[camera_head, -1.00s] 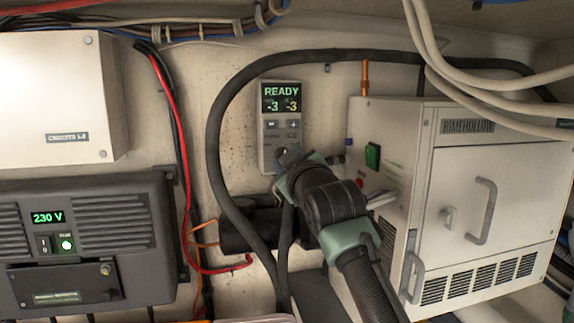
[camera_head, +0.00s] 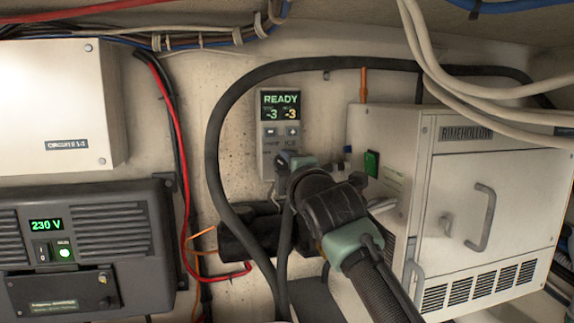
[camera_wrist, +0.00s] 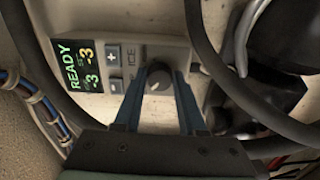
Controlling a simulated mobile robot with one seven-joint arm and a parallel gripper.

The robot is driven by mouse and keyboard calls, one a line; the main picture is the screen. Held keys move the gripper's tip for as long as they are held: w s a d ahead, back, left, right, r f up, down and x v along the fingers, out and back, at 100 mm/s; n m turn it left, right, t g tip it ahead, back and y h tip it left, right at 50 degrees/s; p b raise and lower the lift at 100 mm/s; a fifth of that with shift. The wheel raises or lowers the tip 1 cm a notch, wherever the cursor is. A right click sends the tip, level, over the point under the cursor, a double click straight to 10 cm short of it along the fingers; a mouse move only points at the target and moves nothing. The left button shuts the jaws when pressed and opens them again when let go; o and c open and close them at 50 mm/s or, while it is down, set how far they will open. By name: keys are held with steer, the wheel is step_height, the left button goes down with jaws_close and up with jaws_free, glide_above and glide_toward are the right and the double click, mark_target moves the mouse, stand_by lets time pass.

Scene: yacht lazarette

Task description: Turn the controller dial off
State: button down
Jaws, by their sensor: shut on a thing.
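The controller (camera_head: 281,131) is a narrow grey panel on the back wall. Its screen (camera_head: 281,104) reads READY with -3 and -3, and two buttons sit below it. In the wrist view the controller (camera_wrist: 137,52) lies sideways. The round dark dial (camera_wrist: 158,79) is at its lower end. My gripper (camera_wrist: 159,88) has its two blue fingers around the dial, one on each side, and is shut on it. In the head view my gripper (camera_head: 290,163) covers the dial and the controller's bottom end.
A white box labelled RIMEHOLLOW (camera_head: 488,200) stands at the right, with a green switch (camera_head: 371,163) on its side. A thick black hose (camera_head: 213,150) loops around the controller. A dark 230 V unit (camera_head: 85,245) is at the left, below a white cabinet (camera_head: 60,100).

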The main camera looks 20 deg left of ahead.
steer(key=shift+n+p, duration=0.5)
steer(key=shift+n, duration=1.1)
steer(key=shift+c, duration=2.4)
jaws_free()
steer(key=b+v, duration=0.5)
steer(key=v, duration=0.8)
steer(key=shift+b, duration=0.4)
